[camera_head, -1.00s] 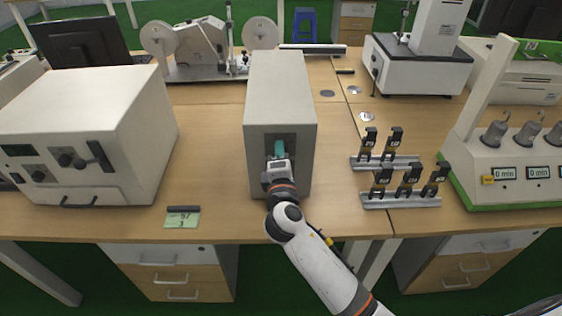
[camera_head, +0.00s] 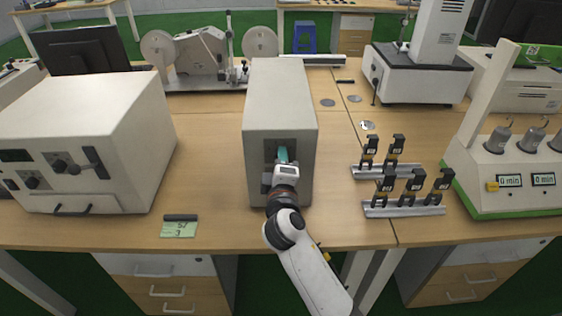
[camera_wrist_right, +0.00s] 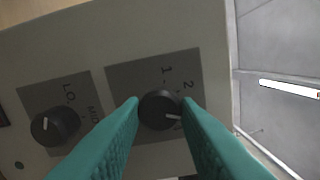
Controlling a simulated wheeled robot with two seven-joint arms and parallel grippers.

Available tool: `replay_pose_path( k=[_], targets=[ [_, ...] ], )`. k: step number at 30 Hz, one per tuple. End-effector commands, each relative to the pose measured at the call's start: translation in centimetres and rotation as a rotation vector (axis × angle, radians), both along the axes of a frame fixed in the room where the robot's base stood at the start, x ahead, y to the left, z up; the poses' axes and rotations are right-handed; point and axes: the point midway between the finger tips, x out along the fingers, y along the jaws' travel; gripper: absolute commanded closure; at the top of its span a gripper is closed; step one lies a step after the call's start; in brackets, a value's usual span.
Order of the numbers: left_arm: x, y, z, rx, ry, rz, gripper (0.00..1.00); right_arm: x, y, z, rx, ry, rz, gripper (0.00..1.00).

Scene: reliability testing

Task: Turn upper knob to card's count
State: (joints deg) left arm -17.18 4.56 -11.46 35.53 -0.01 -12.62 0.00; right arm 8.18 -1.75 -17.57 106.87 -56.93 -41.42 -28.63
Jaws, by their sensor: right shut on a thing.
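A tall grey box (camera_head: 280,95) stands at the table's middle, with a dark panel on its front. My right gripper (camera_head: 282,155), with teal fingers, is at that panel. In the right wrist view its fingers (camera_wrist_right: 160,108) are shut on a round black knob (camera_wrist_right: 158,110) on a grey plate marked 1 and 2. The knob's white pointer points right and slightly down, past the 2; any mark there is partly hidden by a finger. Another black knob (camera_wrist_right: 54,125), marked LO and MID, sits to the left. A green card (camera_head: 179,230) shows a small 3 below blurred writing. My left gripper is not in view.
A wide cream instrument (camera_head: 85,130) with knobs stands on the left. Black clamps on metal rails (camera_head: 403,210) stand right of the box. A device with grey cylinders (camera_head: 510,195) is at far right. The table in front of the card is narrow.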

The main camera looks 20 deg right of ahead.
Motion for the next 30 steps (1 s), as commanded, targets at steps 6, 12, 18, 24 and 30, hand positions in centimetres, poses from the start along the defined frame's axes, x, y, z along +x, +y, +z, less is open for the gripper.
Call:
replay_pose_path(
  k=[6,12,18,24,30],
  targets=[
    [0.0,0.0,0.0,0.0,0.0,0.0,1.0,0.0,0.0,-0.2,0.0,0.004,0.0,0.62],
    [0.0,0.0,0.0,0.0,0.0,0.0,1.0,0.0,0.0,-0.1,-0.001,0.002,0.0,0.5],
    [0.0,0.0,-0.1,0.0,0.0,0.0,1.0,-0.2,0.1,-0.1,-0.001,0.001,0.0,0.5],
    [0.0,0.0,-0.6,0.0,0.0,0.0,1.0,-2.9,0.9,-0.3,0.002,0.002,0.002,0.5],
    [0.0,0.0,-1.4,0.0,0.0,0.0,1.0,-7.1,2.0,-0.4,0.002,0.003,0.001,0.5]
  ],
)
